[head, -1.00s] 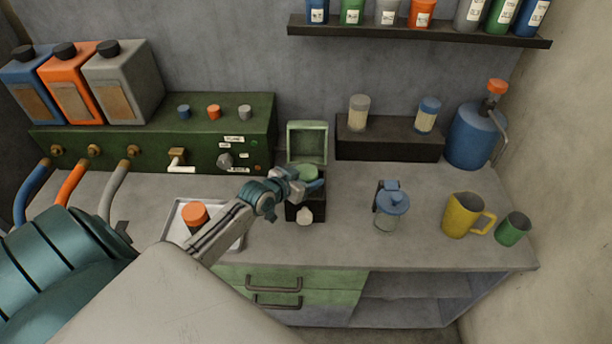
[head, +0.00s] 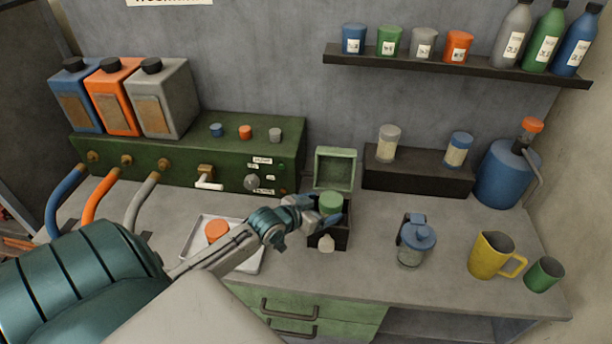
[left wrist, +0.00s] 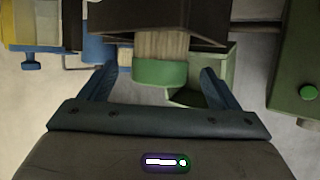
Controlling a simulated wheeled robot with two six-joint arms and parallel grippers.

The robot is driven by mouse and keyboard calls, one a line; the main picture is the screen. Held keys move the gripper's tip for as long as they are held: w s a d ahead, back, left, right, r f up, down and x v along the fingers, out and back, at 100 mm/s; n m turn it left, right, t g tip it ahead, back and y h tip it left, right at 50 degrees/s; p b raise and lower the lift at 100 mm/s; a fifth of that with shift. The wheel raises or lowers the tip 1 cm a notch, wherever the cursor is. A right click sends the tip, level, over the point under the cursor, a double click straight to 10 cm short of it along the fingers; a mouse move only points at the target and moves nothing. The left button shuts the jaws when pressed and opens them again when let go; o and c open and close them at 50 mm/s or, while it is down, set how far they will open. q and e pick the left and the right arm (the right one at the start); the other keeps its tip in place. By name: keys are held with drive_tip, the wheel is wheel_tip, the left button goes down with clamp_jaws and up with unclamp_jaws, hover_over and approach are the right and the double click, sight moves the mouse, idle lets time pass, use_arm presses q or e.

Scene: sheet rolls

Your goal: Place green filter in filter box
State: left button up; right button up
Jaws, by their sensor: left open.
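The green filter (head: 331,203), with a green cap, stands upright in the dark filter box (head: 342,240); its cap shows above the rim. The box's green lid (head: 336,154) is open at the back. In the left wrist view the filter's green cap (left wrist: 160,73) and pale pleated body (left wrist: 160,45) show, the body partly inside the dark box (left wrist: 205,22). My left gripper (head: 323,211) is open, its fingers on either side of the cap with gaps to it. My right gripper is out of view.
An orange-capped filter (head: 216,230) is on a metal tray (head: 249,263) to the left. A blue-lidded jar (head: 413,240), yellow mug (head: 491,256) and green cup (head: 544,274) stand to the right. A green machine (head: 130,152) with hoses is at back left.

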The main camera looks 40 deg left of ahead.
use_arm(q)
drive_tip(key=d+v, duration=0.1)
drive_tip(key=v, duration=0.6)
drive_tip(key=shift+s+a, duration=0.3)
drive_tip(key=shift+a, duration=0.2)
drive_tip(key=shift+r, duration=0.1)
